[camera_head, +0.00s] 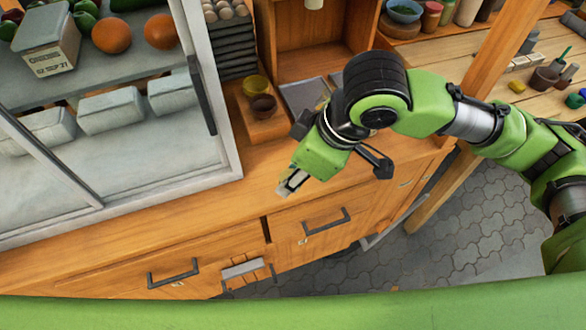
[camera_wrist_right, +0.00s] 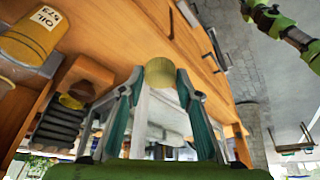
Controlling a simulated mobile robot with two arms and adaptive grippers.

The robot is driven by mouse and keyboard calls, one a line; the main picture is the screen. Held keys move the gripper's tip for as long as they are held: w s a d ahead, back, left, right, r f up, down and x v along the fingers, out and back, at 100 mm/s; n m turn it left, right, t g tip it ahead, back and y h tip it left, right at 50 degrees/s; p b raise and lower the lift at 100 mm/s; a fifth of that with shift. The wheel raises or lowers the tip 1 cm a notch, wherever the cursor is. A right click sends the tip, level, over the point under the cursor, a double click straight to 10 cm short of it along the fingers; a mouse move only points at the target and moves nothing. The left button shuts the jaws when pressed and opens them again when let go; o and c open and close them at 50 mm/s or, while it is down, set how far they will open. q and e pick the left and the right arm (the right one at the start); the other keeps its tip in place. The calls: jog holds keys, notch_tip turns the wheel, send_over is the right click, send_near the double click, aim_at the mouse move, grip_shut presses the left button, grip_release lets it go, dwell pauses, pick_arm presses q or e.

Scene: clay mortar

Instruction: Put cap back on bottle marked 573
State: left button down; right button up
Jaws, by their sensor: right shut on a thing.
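A yellow bottle (camera_wrist_right: 35,32) with a white label reading OIL 573 shows at the upper left of the right wrist view, with its top cut off by the frame. In the head view I cannot make it out; my right arm covers part of the counter. My right gripper (camera_head: 288,185) is over the front of the wooden counter. In the right wrist view its fingers are shut on a short yellowish cap (camera_wrist_right: 160,72), clear of the bottle. A green arm, likely my left, enters the upper right of that view; its gripper's state is unclear.
A yellow bowl (camera_head: 257,86) and a brown bowl (camera_head: 263,106) sit on a wooden block. A glass-fronted cabinet (camera_head: 228,150) stands to the left, with a dark handle (camera_head: 202,95). Drawers (camera_head: 325,222) are below the counter edge. The counter by the gripper is mostly clear.

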jog(key=w+d+r+m+t+h, duration=0.1)
jog(key=w+d+r+m+h, duration=0.1)
jog(key=w+d+r+m, duration=0.4)
jog(key=w+d+r+m+t+h, duration=0.1)
jog(key=w+d+r+m+h, duration=0.1)
jog(key=w+d+r+m, duration=0.4)
jog(key=d+r, duration=0.2)
jog(key=d, duration=0.3)
jog(key=shift+d+m, duration=0.3)
